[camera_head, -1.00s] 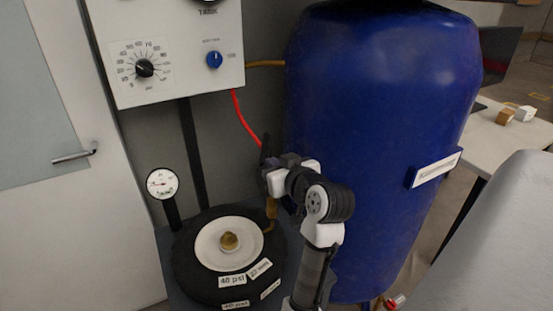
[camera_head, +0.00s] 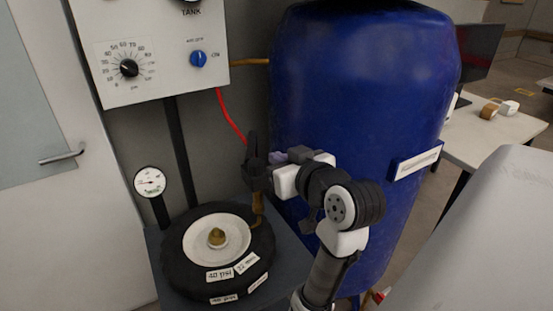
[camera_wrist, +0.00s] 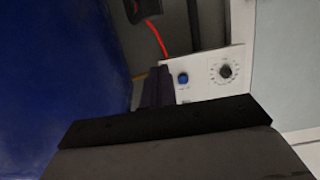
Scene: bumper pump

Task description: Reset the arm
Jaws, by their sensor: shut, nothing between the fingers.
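The gripper is above the black tire (camera_head: 192,287). The red hose (camera_head: 231,117) passes close to the fingertips in the head view; I cannot tell whether they touch.
The white control panel (camera_head: 163,45) hangs above, with a black dial (camera_head: 129,68) and a blue knob (camera_head: 198,59). A round gauge (camera_head: 150,182) stands left of the tire. A door (camera_head: 60,235) is at left, a white table (camera_head: 490,135) at right.

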